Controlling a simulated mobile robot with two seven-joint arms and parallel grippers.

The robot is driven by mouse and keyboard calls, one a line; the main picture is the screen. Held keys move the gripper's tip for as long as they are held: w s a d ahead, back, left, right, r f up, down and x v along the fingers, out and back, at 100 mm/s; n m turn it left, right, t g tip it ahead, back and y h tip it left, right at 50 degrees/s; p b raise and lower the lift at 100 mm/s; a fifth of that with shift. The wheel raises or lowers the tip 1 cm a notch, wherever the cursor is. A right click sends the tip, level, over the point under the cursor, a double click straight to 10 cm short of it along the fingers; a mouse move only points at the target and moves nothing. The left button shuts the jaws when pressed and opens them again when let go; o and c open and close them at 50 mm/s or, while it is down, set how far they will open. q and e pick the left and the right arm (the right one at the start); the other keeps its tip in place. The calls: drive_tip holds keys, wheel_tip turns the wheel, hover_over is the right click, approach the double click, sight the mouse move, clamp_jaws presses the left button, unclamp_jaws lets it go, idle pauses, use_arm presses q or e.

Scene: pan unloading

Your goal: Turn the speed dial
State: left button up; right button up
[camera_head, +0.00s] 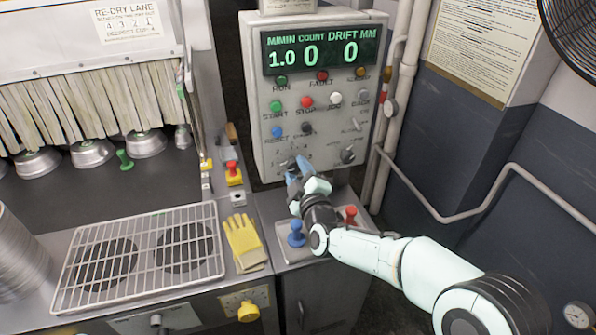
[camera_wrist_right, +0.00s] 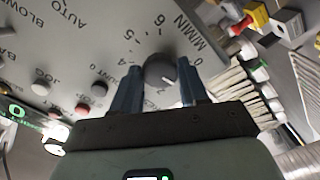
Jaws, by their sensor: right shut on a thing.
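The speed dial (camera_wrist_right: 159,70) is a dark round knob with a white pointer mark, on the grey panel. In the right wrist view, a printed scale with numbers and M/MIN runs around it. My right gripper (camera_wrist_right: 160,88) has one blue finger on each side of the dial and is shut on it. In the head view, my right gripper (camera_head: 299,170) is at the lower left of the control panel (camera_head: 262,135) and hides most of the dial. The display (camera_head: 320,53) reads 1.0 M/MIN, count 0 and drift 0. My left gripper is not in view.
Coloured buttons sit above the dial, and another dark knob (camera_head: 347,155) is to its right. Yellow gloves (camera_head: 244,242) lie beside a wire rack (camera_head: 140,255). Pipes (camera_head: 400,90) run right of the panel.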

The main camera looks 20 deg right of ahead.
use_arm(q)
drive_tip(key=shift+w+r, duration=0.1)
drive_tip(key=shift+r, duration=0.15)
use_arm(e)
drive_tip(key=shift+n, duration=1.1)
drive_tip(key=o, duration=1.1)
drive_tip(key=shift+c, duration=0.2)
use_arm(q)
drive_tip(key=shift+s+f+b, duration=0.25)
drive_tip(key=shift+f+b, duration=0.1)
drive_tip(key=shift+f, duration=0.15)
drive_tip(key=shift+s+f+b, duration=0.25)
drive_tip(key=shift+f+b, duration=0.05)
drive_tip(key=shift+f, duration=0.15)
use_arm(e)
drive_tip(key=s, duration=1.3)
drive_tip(key=shift+s+d, duration=0.2)
drive_tip(key=shift+d, duration=0.1)
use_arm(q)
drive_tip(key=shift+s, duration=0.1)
